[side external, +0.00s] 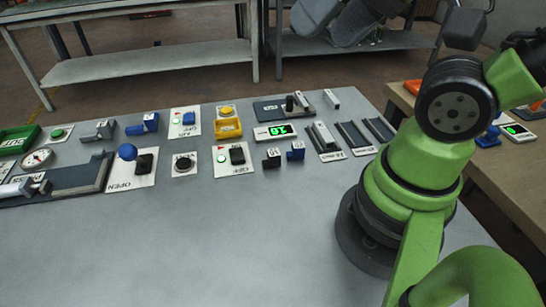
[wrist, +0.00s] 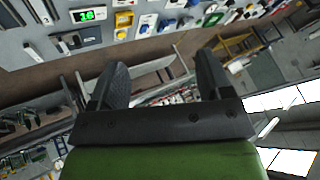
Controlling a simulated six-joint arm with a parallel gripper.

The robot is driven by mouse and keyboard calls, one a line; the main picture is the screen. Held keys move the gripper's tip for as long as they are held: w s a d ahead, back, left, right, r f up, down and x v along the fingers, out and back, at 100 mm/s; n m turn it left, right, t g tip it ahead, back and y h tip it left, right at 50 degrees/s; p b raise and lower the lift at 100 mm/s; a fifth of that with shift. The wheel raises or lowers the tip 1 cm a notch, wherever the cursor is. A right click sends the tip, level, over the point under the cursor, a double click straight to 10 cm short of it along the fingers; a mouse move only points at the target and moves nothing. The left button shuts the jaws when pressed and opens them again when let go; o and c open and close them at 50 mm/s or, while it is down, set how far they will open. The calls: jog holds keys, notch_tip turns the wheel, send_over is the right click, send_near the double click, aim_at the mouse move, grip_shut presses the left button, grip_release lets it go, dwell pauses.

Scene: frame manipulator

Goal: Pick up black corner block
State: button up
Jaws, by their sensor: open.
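A small black block (side external: 271,158), which looks like the corner block, sits on the grey table (side external: 285,230) near its middle. A similar blue block (side external: 296,150) stands just to its right. In the wrist view my gripper (wrist: 161,72) shows two dark fingers spread apart with nothing between them. It points out over the room, with the table along the top of that view, well away from the block. In the side view my gripper cannot be made out. I cannot pick out the black block in the wrist view.
A green digital display (side external: 275,131) lies behind the blocks; it also shows in the wrist view (wrist: 88,15). Slotted trays (side external: 355,136) lie to the right. The table's front is clear.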

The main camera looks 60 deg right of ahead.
jog(key=m+g+h, duration=0.2)
jog(key=m+g, duration=0.5)
jog(key=m, duration=1.5)
send_over(271, 150)
jog(key=f, duration=2.4)
jog(key=shift+w+a+f, duration=0.1)
jog(key=shift+w+f, duration=0.1)
jog(key=shift+f, duration=0.15)
jog(key=shift+s+f, duration=0.2)
jog(key=shift+f, duration=2.85)
jog(key=shift+c, duration=0.2)
jog(key=c, duration=1)
